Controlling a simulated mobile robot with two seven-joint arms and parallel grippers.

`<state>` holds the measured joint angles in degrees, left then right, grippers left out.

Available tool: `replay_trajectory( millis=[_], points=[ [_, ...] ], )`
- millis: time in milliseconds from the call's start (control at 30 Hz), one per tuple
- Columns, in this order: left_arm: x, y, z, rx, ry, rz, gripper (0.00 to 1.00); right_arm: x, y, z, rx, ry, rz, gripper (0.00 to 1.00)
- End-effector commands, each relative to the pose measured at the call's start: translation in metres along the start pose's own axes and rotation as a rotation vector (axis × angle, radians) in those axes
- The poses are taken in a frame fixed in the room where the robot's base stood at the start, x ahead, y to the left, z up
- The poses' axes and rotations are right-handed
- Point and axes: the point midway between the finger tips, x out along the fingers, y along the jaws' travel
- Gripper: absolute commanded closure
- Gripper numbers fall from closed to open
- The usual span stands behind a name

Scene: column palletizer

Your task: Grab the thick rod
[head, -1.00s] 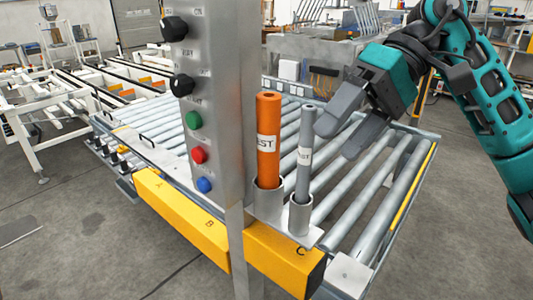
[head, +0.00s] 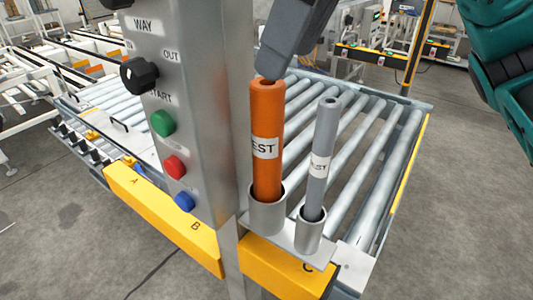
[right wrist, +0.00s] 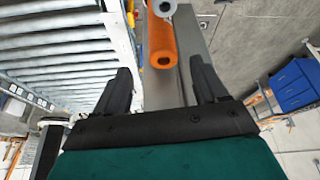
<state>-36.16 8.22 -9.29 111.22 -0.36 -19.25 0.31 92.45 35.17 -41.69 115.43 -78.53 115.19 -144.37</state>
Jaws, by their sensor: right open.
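The thick rod (head: 266,110) is orange with a white label and stands upright in a metal cup (head: 267,213). A thinner grey rod (head: 325,135) with a label stands in a smaller cup (head: 309,234) to its right. My right gripper (head: 283,55) is by the top of the orange rod in the head view, overlapping its upper rim. In the right wrist view its two fingers are apart, and the orange rod (right wrist: 160,40) appears between and beyond them. I see no contact. My left gripper is not in view.
A metal control post (head: 180,100) with knobs and buttons stands close on the left of the rods. A roller conveyor (head: 350,150) lies behind them. A yellow beam (head: 165,220) runs below. A blue bin (right wrist: 290,85) shows in the right wrist view.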

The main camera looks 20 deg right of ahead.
Motion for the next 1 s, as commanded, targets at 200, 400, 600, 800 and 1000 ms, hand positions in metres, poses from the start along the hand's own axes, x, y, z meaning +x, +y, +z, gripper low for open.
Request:
replay_trajectory(
  millis=[200,400,600,800,1000],
  points=[
    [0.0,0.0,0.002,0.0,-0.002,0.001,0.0,0.023,0.0,0.0,0.001,0.001,0.0,0.28],
    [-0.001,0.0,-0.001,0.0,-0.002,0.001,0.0,0.045,-0.004,0.003,0.001,-0.003,-0.003,0.28],
    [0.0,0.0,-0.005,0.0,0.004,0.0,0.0,0.072,-0.005,0.004,0.002,-0.002,-0.001,0.28],
    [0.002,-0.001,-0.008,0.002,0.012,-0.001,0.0,0.076,-0.005,0.004,0.001,0.002,-0.001,0.28],
    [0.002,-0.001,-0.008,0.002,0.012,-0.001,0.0,0.076,-0.005,0.004,0.001,0.001,-0.001,0.38]
  ],
)
